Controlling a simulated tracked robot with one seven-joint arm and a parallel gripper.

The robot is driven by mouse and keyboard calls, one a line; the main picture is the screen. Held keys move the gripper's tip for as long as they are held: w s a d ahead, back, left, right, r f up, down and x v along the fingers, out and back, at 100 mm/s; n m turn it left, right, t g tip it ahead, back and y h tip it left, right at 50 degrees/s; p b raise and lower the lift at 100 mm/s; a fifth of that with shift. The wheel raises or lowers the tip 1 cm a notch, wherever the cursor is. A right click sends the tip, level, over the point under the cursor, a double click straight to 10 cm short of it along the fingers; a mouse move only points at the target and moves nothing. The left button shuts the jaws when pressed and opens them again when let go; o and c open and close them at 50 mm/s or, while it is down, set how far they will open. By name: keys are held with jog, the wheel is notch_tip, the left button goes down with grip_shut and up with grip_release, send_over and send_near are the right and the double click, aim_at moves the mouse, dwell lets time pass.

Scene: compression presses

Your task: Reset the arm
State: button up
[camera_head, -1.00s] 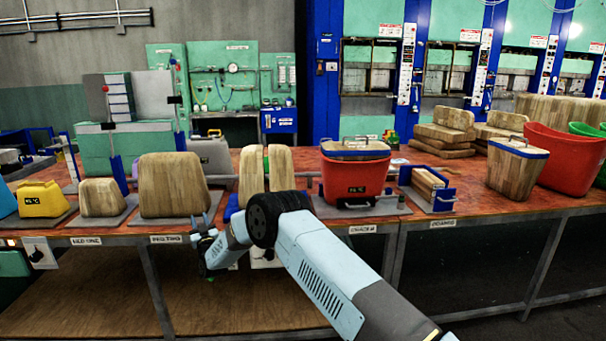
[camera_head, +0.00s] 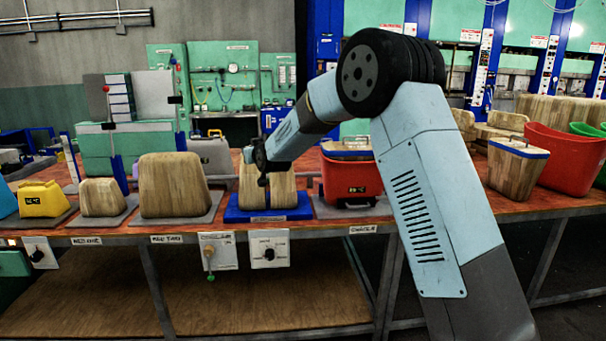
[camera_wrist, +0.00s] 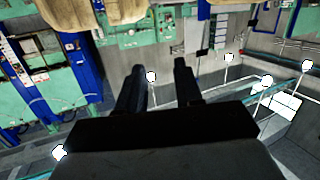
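My arm is raised above the front of the bench in the head view, its large black joint high at centre right. My gripper (camera_head: 258,165) is in front of a pair of wooden blocks on a blue base, and whether it touches them cannot be told. In the wrist view my gripper (camera_wrist: 160,85) shows two dark fingers set apart, with nothing between them. The wrist picture is turned over, with the green wall panel (camera_wrist: 135,28) and blue press frames (camera_wrist: 85,70) beyond the fingers.
The bench holds wooden blocks (camera_head: 172,185), a yellow container (camera_head: 42,199), a red container (camera_head: 345,180) and a larger red bin (camera_head: 568,158). A switch box (camera_head: 269,249) and a lever box (camera_head: 217,250) hang on the bench front. My arm hides part of the bench's right half.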

jog(key=s+d+r+m+g+h, duration=0.1)
jog(key=s+d+r+h, duration=0.15)
jog(key=s+d, duration=0.6)
jog(key=s+d+r+m+g+h, duration=0.15)
jog(key=s+d+r, duration=0.25)
jog(key=s+d, duration=0.4)
jog(key=s+d+r+g+h, duration=0.1)
jog(key=s+d+r+g, duration=0.15)
jog(key=s+d, duration=0.55)
jog(key=s+d+f+m+g+h, duration=0.1)
jog(key=s+d, duration=0.4)
jog(key=s, duration=0.5)
jog(key=s+d+f+m+g, duration=0.1)
jog(key=s+d+f, duration=0.2)
jog(key=s+d, duration=0.3)
jog(key=s+d+f+m+g+h, duration=0.1)
jog(key=s+d, duration=0.4)
jog(key=s, duration=0.9)
jog(key=shift+s+d+f+m+g+h, duration=0.15)
jog(key=shift+d+f+m+g+h, duration=0.25)
jog(key=shift+f, duration=0.5)
jog(key=shift+a, duration=0.15)
